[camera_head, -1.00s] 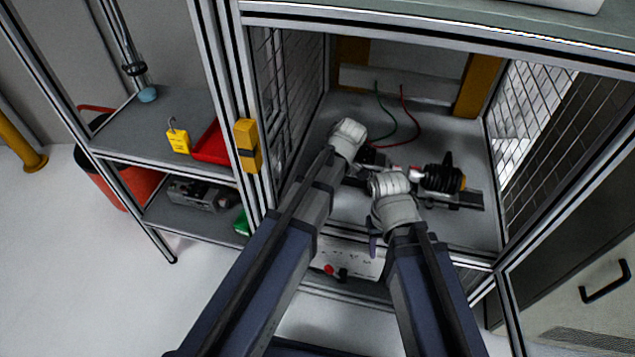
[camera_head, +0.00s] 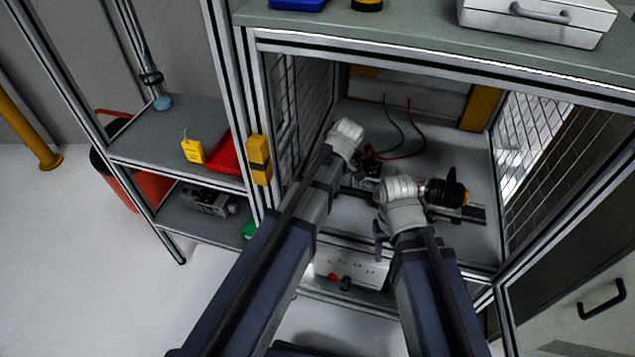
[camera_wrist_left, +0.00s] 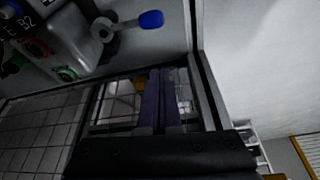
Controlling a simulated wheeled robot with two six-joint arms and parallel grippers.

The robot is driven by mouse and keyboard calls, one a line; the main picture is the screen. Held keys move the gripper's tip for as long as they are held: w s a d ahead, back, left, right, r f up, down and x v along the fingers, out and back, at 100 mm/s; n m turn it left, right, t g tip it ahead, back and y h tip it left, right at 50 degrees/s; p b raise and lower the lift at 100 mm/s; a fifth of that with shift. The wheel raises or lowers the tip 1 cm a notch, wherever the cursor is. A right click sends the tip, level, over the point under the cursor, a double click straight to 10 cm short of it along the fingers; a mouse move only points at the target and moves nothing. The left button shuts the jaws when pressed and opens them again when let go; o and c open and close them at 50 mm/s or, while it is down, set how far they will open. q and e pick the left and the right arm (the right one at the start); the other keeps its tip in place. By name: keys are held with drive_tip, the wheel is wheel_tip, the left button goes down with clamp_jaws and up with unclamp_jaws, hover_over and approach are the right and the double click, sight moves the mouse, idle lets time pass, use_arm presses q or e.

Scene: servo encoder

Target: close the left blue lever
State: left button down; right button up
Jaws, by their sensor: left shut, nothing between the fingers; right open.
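In the left wrist view a lever with a blue grip (camera_wrist_left: 151,19) stands out from a grey metal box (camera_wrist_left: 60,35) at the top. Its metal arm runs left to a round pivot. My left gripper (camera_wrist_left: 161,88) has its purple fingers shut and empty, below the blue grip and apart from it in the picture. In the head view my left wrist (camera_head: 345,140) is inside the frame cell, its fingers not clearly visible. My right gripper (camera_head: 380,240) shows a purple finger below the right wrist, above a white panel box (camera_head: 350,268). I cannot make out the blue lever in the head view.
A black ribbed part (camera_head: 445,190) sits on a rail right of my right wrist. Red and green wires (camera_head: 405,125) lie behind. Aluminium posts and mesh walls (camera_head: 300,100) bound the cell. A shelf (camera_head: 165,140) holds a yellow tag and red tray at left.

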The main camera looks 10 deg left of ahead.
use_arm(q)
drive_tip(key=p+v, duration=0.5)
drive_tip(key=v, duration=0.1)
drive_tip(key=shift+d+r, duration=0.15)
drive_tip(key=shift+r, duration=0.25)
use_arm(e)
wheel_tip(320, 180, up, 6)
drive_tip(key=shift+r, duration=0.2)
